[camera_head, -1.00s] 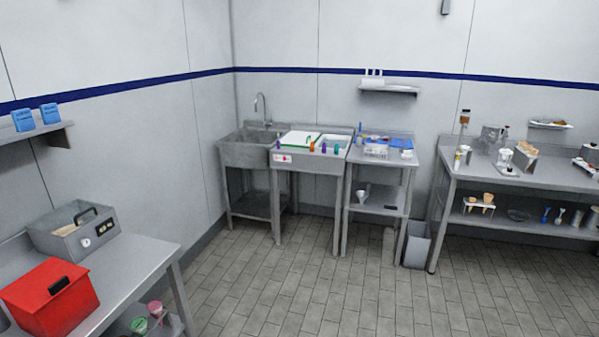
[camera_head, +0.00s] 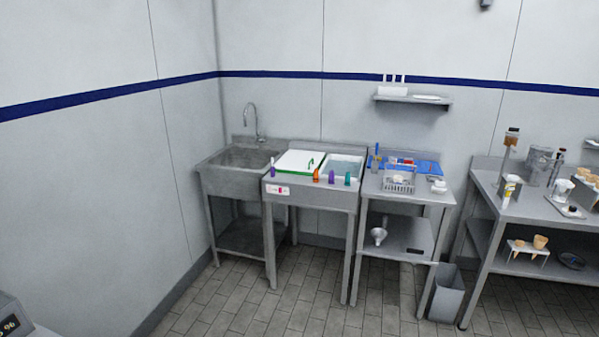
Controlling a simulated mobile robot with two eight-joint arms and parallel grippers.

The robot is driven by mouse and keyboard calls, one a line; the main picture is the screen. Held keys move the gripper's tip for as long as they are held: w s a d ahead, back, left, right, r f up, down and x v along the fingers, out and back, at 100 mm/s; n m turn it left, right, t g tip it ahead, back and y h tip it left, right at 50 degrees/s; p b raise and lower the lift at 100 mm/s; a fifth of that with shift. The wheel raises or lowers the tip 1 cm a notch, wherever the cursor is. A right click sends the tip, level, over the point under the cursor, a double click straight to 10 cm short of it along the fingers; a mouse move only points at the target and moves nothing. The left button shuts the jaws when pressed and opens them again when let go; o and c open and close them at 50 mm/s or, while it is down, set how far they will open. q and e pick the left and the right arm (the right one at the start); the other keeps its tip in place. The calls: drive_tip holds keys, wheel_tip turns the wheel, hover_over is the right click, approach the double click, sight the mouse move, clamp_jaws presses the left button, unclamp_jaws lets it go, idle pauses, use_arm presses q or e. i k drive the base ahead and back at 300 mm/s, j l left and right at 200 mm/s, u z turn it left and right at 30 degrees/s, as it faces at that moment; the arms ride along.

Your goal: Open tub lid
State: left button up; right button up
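A steel counter (camera_head: 311,194) stands against the back wall. A white flat panel with a green rim (camera_head: 299,161) lies on its left half and looks like a lid; a small green upright piece shows near its right side. To its right is an open basin (camera_head: 344,168) with a pale blue-grey inside. Which of these is the tub is not clear at this distance. Both my grippers are out of view, and nothing touches the panel.
A sink (camera_head: 240,170) stands left of the counter. To the right is a table with a wire basket (camera_head: 400,180) and a blue mat (camera_head: 425,167). A grey bin (camera_head: 446,293) stands on the floor near the right-hand bench (camera_head: 535,208). The tiled floor in front is clear.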

sight(293, 160)
drive_tip(key=i, duration=1.1)
drive_tip(key=i+l+u, duration=0.1)
drive_tip(key=i, duration=1.05)
drive_tip(key=i+l, duration=0.1)
drive_tip(key=i, duration=1)
